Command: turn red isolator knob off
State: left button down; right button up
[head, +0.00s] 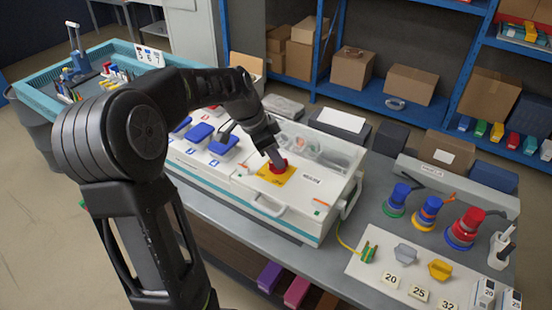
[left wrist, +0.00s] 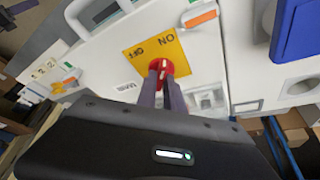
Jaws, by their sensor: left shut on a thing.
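The red isolator knob (left wrist: 161,68) sits on a yellow plate (left wrist: 143,55) marked ON and OFF, on the white socket box. In the head view the red knob (head: 279,166) and the yellow plate (head: 266,174) show on the box's top. My left gripper (left wrist: 164,80) is shut on the red knob, with its two fingers reaching over it. In the head view my left gripper (head: 277,158) comes down onto the knob from above and hides part of it. The white pointer on the knob shows between the fingers, but its exact setting is hard to tell. My right gripper is not in view.
Plug stacks (head: 465,228) and numbered tags (head: 391,279) stand on the bench to the right. A teal tray (head: 35,97) lies at the far left. Blue shelves with cartons (head: 352,68) stand behind.

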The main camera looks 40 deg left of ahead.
pick_arm(q)
jog(key=n+y+b, duration=0.1)
jog(key=n, duration=0.2)
jog(key=shift+d+t+b, duration=0.1)
jog(key=shift+t+b, duration=0.2)
jog(key=n+y+b, duration=0.2)
jog(key=n, duration=0.3)
jog(key=shift+d, duration=0.15)
jog(key=n+y+b, duration=0.1)
jog(key=n, duration=0.1)
jog(key=n+y+b, duration=0.1)
jog(key=n+b, duration=0.1)
jog(key=n, duration=0.1)
jog(key=shift+d+f, duration=0.1)
jog(key=shift+f, duration=0.05)
jog(key=shift+w+n+g+y+b, duration=0.1)
jog(key=shift+n+g+y+b, duration=0.35)
jog(key=shift+n, duration=0.5)
jog(key=shift+n+g+y+b, duration=0.15)
jog(key=shift+n+g+b, duration=0.2)
jog(key=shift+n+b, duration=0.45)
jog(key=shift+n, duration=0.25)
jog(key=shift+r, duration=0.2)
jog(key=c, duration=1.5)
grip_release()
jog(key=shift+o, duration=0.2)
